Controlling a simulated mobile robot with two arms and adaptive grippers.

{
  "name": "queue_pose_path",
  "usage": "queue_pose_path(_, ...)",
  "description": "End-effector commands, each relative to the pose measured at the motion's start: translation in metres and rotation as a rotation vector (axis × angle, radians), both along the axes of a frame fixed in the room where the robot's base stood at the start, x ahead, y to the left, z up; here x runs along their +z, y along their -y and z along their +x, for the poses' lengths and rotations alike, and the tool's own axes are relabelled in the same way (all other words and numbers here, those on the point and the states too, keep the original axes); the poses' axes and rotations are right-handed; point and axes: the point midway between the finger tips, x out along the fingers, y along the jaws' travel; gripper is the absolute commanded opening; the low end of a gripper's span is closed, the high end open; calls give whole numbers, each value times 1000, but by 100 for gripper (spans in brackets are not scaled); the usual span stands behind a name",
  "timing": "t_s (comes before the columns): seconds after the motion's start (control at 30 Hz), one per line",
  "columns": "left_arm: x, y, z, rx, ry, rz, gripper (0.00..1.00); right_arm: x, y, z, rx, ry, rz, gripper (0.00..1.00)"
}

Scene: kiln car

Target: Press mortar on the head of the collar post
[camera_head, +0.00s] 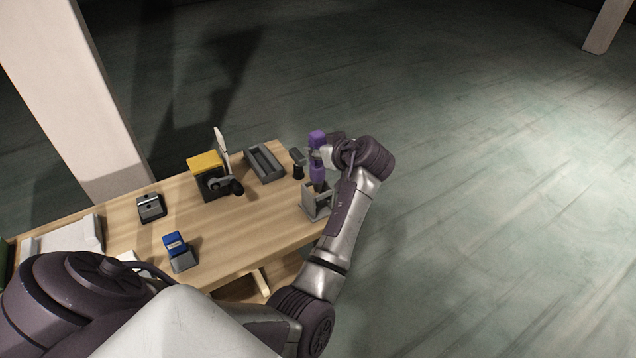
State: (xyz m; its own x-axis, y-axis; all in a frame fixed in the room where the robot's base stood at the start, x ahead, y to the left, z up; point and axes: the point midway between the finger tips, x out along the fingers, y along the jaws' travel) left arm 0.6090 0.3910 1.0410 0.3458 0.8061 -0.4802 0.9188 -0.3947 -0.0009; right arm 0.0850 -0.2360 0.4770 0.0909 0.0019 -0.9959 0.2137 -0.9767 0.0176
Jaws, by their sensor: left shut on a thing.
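My left gripper (324,157) is at the far right end of the bench, shut on an upright purple object (317,174). The purple shows both above and below the fingers, and the fingers hide its middle. Its lower end is close to a light grey stand (311,203) with upright plates. I cannot tell whether they touch, as my forearm covers part of the stand. A small dark upright piece with a grey head (298,157) stands just left of the gripper. I cannot tell which thing is the collar post, and no mortar can be made out. My right gripper is not in view.
The wooden bench (237,235) holds a grey tray (264,162), a yellow-topped dark box (205,166) with a pale upright plate behind, a small dark box (150,207), a blue-and-grey block (178,250) and white sheets (66,238). A pale pillar (75,90) rises behind.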

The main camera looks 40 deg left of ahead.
Motion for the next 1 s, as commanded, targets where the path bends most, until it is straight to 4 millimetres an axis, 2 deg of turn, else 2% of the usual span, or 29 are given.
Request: queue_pose_path(1.0,51,0,0,0,2,0,0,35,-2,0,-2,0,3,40)
